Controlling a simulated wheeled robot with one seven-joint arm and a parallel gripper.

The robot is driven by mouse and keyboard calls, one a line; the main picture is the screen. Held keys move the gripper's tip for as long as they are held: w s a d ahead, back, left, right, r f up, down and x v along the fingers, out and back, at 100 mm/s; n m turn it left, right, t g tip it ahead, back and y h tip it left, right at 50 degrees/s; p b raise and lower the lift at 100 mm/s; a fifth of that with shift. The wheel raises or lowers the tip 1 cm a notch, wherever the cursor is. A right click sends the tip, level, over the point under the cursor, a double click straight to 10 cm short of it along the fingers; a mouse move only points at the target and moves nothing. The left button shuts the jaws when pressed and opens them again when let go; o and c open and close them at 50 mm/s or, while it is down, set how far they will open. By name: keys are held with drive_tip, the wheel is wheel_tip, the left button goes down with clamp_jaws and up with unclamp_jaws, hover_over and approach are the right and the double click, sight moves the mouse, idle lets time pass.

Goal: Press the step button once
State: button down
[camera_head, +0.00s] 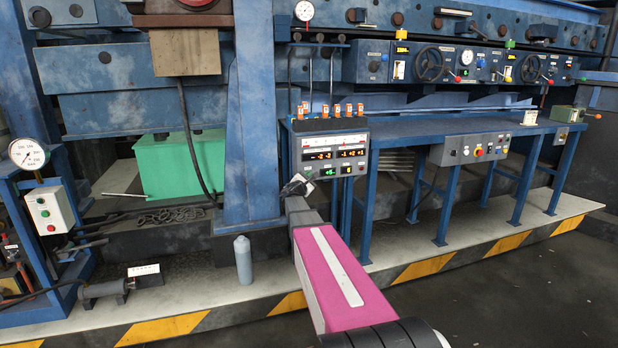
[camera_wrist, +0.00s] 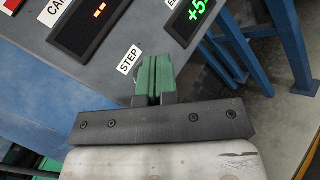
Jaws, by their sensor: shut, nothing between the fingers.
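In the wrist view the box face (camera_wrist: 95,75) fills the upper left, with a white label reading STEP (camera_wrist: 128,60). My gripper (camera_wrist: 153,78) has its green-tipped fingers shut together, with nothing between them. The fingertips are right beside the STEP label, at the box face; I cannot tell whether they touch it. The step button itself is not visible and may be hidden by the fingers. In the head view my gripper (camera_head: 297,187) is at the lower left of the box.
A row of orange-tagged items (camera_head: 330,110) stands on top of the box. A second panel with buttons (camera_head: 470,149) hangs on the bench front to the right. A grey bottle (camera_head: 243,260) stands on the platform left of my arm. The dark floor at the lower right is clear.

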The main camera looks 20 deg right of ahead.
drive_tip(key=shift+s, duration=0.15)
drive_tip(key=shift+s+a, duration=0.1)
drive_tip(key=shift+s, duration=2.85)
drive_tip(key=s+a+f+m+g+y, duration=0.2)
drive_tip(key=s+a+f+m+g, duration=0.15)
drive_tip(key=s+f+m, duration=0.35)
drive_tip(key=s+a+f+m+g+y, duration=0.3)
drive_tip(key=s+f+m+g, duration=0.2)
drive_tip(key=s+f, duration=0.4)
drive_tip(key=s+a+f+m+g+y, duration=0.2)
drive_tip(key=s+a+f+m+y, duration=0.1)
drive_tip(key=s+a, duration=0.4)
drive_tip(key=s+a+f+m+g+y, duration=0.3)
drive_tip(key=s+a+f+m+y, duration=0.1)
drive_tip(key=a, duration=0.5)
drive_tip(key=s+f+y, duration=0.1)
drive_tip(key=s+y, duration=0.1)
drive_tip(key=s, duration=0.1)
drive_tip(key=shift+s+a+f, duration=0.15)
drive_tip(key=shift+s+a, duration=0.1)
drive_tip(key=shift+s, duration=0.15)
